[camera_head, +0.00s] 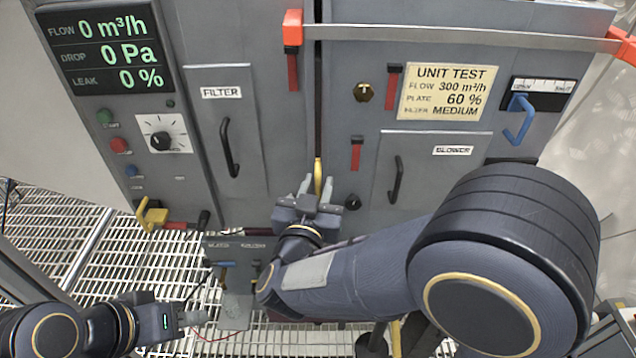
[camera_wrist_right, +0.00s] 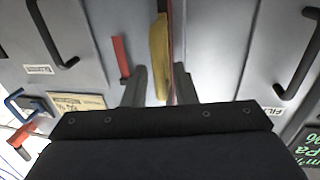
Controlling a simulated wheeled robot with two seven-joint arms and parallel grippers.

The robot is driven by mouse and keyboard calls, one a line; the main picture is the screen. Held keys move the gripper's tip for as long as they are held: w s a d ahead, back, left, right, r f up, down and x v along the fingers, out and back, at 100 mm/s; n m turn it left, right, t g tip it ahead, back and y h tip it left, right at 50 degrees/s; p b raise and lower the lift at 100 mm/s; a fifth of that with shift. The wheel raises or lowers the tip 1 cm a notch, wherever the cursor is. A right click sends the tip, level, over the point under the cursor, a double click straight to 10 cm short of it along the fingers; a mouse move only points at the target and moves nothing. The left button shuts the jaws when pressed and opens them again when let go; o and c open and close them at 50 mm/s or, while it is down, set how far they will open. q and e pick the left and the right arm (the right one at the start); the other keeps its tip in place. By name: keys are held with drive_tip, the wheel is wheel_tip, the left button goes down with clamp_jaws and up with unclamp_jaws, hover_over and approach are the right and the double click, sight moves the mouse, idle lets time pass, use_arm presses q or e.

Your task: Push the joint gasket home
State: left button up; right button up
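The joint gasket is a yellow strip (camera_head: 318,172) in the narrow vertical joint between the filter cabinet and the blower cabinet. Only a short piece shows in the head view, just above my right gripper (camera_head: 316,187). In the right wrist view the yellow gasket (camera_wrist_right: 158,48) appears between the two spread fingers of my right gripper (camera_wrist_right: 160,72). These fingers are open and point toward the joint; I cannot tell whether they touch the gasket. My left gripper (camera_head: 196,318) is low at the left, away from the joint, and its opening is too small to judge.
Filter door (camera_head: 228,125) and blower door (camera_head: 425,175) have protruding black handles. An orange-ended bar (camera_head: 450,37) crosses the top of the joint. Red levers (camera_head: 356,152) and a yellow handle (camera_head: 150,215) stick out. A small grey panel (camera_head: 238,252) lies below, above the grating floor.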

drive_tip(key=shift+w+d, duration=0.1)
drive_tip(key=shift+w, duration=0.2)
clamp_jaws()
